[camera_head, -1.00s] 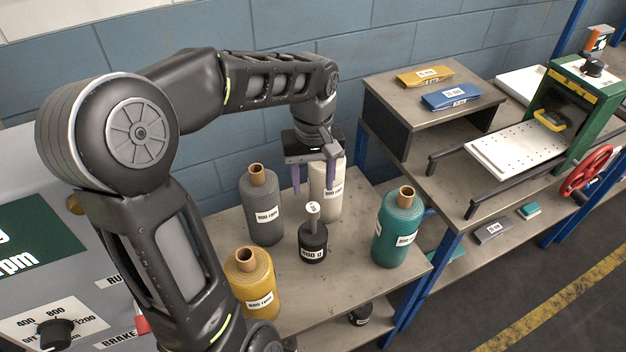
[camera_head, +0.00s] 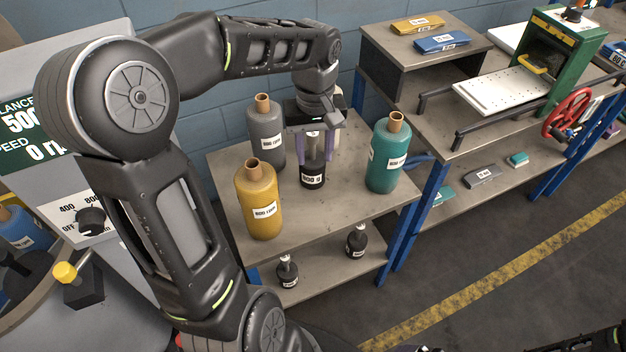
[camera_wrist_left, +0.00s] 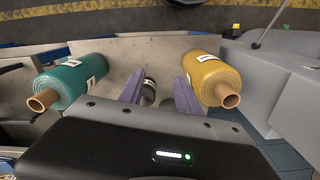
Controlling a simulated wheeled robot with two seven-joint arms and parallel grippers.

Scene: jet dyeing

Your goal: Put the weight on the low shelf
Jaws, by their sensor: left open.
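The black weight (camera_head: 313,174), labelled in grams, stands upright on the upper shelf (camera_head: 350,208) among the yarn cones. My left gripper (camera_head: 316,148) is open and points down over it, with its purple fingers beside the weight's pale stem. In the left wrist view the weight (camera_wrist_left: 149,91) shows partly between the open fingers, nearer the left one. Whether a finger touches it I cannot tell. The low shelf (camera_head: 325,268) is below; two similar black weights, one at left (camera_head: 287,271) and one at right (camera_head: 356,241), stand on it. My right gripper is not in view.
Yellow (camera_head: 257,205), grey (camera_head: 266,135) and teal (camera_head: 387,155) cones stand close around the weight; a pale cone is mostly hidden behind my gripper. Blue posts (camera_head: 405,235) edge the shelves. The low shelf has bare room between and beside its weights.

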